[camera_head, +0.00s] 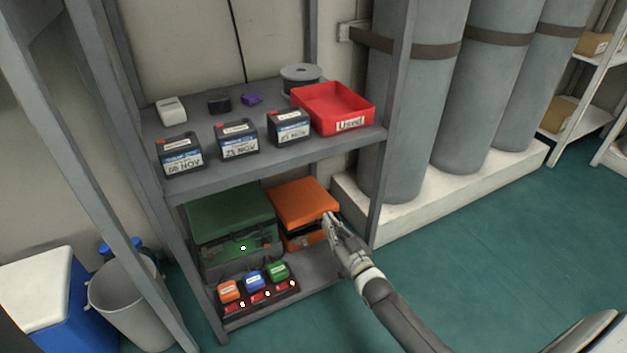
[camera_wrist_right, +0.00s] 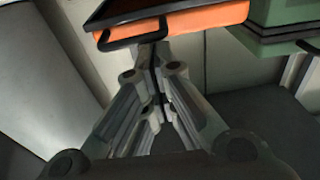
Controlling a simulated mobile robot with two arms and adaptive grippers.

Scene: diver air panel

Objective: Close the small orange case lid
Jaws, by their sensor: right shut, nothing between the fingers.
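The small orange case (camera_head: 303,202) stands on the lower shelf, to the right of the larger green case. Its orange top shows from above, with a dark band between it and the orange lower part; I cannot tell if the lid is fully down. My right gripper (camera_head: 331,224) is shut and empty at the case's front right edge. In the right wrist view, the orange case (camera_wrist_right: 205,18) is at the top, with a black handle. The shut fingertips (camera_wrist_right: 155,48) point at this handle; whether they touch it is unclear. My left gripper is not in view.
The green case (camera_head: 232,212) stands close left of the orange one. In front is a rack of small orange, blue and green blocks (camera_head: 255,280). The upper shelf above holds labelled batteries and a red tray (camera_head: 335,105). A shelf post (camera_head: 388,150) rises at right.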

